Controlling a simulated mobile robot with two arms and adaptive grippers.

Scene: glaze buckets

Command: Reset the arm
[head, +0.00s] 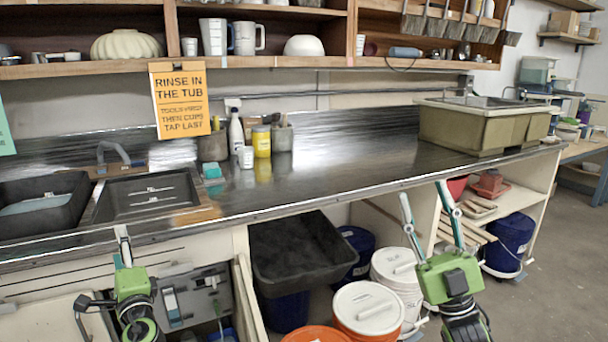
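My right gripper (422,190) is at the right of the head view, green and black, pointing up. Its two slim fingers stand well apart with nothing between them. It appears in front of the counter's front edge and the shelf below. My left gripper (122,232) is at the lower left, in front of the counter edge below the dark tray. Its fingers line up edge-on, so their gap does not show. No object shows in it.
The dark counter (340,165) has a clear middle. A dark sink (40,205) is left, and a tan tub (480,125) right. Below are a black bin (300,245), white-lidded buckets (368,308) and a blue bucket (510,238). Shelves with mugs hang above.

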